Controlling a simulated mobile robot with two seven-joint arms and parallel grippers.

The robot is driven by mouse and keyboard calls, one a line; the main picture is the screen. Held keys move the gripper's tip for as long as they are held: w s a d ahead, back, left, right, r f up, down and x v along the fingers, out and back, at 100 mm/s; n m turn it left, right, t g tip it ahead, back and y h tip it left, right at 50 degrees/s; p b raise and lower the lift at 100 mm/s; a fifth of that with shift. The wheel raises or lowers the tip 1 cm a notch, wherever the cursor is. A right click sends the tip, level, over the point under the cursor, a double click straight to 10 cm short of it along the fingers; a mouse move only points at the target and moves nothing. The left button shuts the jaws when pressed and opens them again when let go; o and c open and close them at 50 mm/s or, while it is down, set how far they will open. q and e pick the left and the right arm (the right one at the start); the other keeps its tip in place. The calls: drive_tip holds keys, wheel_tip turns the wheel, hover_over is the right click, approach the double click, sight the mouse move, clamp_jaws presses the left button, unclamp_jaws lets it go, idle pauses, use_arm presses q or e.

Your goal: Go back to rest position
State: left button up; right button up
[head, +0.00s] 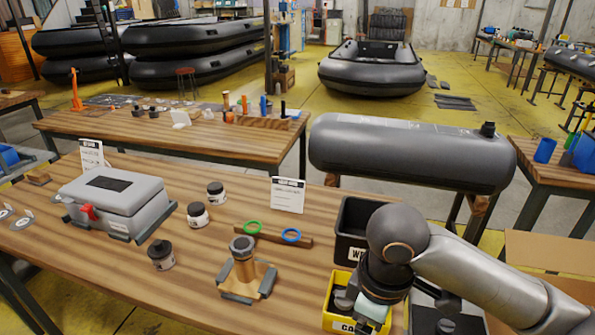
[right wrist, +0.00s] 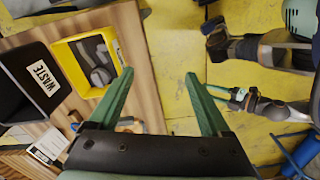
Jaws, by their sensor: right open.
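My right gripper (right wrist: 159,76) is open. Its two green fingers stand apart with nothing between them, over the table edge and the yellow floor. In the head view my right arm comes in from the right, and its gripper (head: 366,308) hangs in front of the yellow bin, partly hidden by the wrist. The yellow bin (head: 337,318) holds grey parts; it also shows in the right wrist view (right wrist: 66,68), left of the fingers. My left gripper is not seen in the head view.
A black waste bin (head: 352,222) stands behind the yellow bin. The wooden table (head: 205,265) carries a grey case (head: 112,200), several dark-lidded jars, a wooden stand (head: 245,272), and green and blue rings. A grey inflatable tube (head: 410,150) lies behind the table. Cardboard (head: 550,250) is at right.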

drive_tip(key=s+a+f+m+t+y, duration=0.25)
drive_tip(key=a+f+y, duration=0.2)
drive_tip(key=f, duration=0.45)
drive_tip(key=s+d+f+m+t+h, duration=0.1)
drive_tip(key=s+d+f+m+h, duration=0.1)
drive_tip(key=s+d+f+m, duration=0.45)
drive_tip(key=s+d+f+m+h, duration=0.1)
drive_tip(key=s+d+f+h, duration=0.15)
drive_tip(key=d, duration=0.65)
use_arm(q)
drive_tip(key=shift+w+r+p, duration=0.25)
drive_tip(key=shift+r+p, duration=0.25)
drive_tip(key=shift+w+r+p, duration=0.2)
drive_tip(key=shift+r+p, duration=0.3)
use_arm(e)
drive_tip(key=w+a+f+t+y, duration=0.2)
drive_tip(key=w+a+f+t, duration=0.2)
drive_tip(key=f, duration=0.4)
drive_tip(key=shift+a+t, duration=0.3)
drive_tip(key=shift+t, duration=0.55)
